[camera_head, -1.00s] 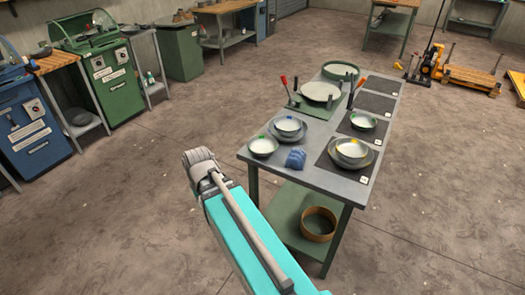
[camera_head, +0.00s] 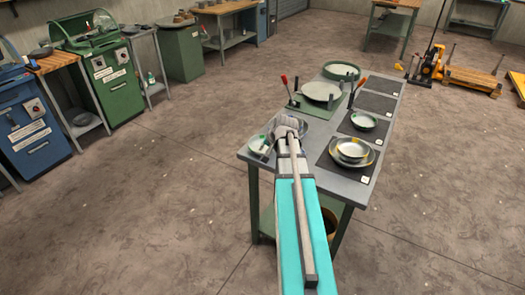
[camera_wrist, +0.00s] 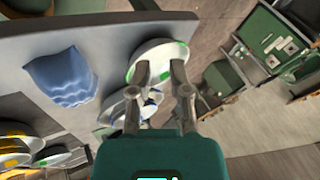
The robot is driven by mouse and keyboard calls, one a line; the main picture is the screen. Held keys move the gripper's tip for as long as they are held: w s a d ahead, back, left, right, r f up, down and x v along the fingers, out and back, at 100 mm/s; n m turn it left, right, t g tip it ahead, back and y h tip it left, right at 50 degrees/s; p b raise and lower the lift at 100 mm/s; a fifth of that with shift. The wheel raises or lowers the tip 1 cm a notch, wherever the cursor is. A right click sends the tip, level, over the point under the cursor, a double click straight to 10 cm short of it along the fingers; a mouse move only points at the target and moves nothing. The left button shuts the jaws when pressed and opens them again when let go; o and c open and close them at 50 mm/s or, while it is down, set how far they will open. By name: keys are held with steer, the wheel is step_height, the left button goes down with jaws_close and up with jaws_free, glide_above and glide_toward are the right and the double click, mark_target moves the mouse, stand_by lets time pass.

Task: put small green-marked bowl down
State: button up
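A small white bowl with green marks (camera_head: 255,143) sits at the front left corner of the grey table, partly behind my arm. It also shows in the wrist view (camera_wrist: 152,52), where my gripper (camera_wrist: 161,68) has its two fingers spread apart over it. I cannot tell whether the fingertips touch it. Nothing is clearly clamped between them. Another small bowl with a green mark (camera_head: 363,121) stands on a dark mat at the right of the table.
Blue-marked bowls (camera_wrist: 112,108) sit beside the fingers. A crumpled blue cloth (camera_wrist: 62,78) lies on the table. Yellow-marked bowls (camera_head: 352,150) stack on the front mat (camera_head: 337,171). Behind is a green fixture with a disc (camera_head: 321,91) and upright red-handled levers. Two mats further back are empty.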

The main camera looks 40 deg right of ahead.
steer(key=s+d+r+m+t+h, duration=0.1)
steer(key=d+m, duration=0.1)
steer(key=d, duration=0.7)
steer(key=shift+s+d, duration=0.35)
steer(key=shift+f, duration=0.1)
steer(key=shift+b+x, duration=3.5)
steer(key=shift+x, duration=0.75)
steer(key=shift+w, duration=0.1)
steer(key=b+x, duration=0.2)
steer(key=x, duration=0.1)
steer(key=shift+d+b, duration=0.2)
steer(key=shift+b, duration=0.15)
steer(key=shift+b+x, duration=0.75)
steer(key=shift+x, duration=0.3)
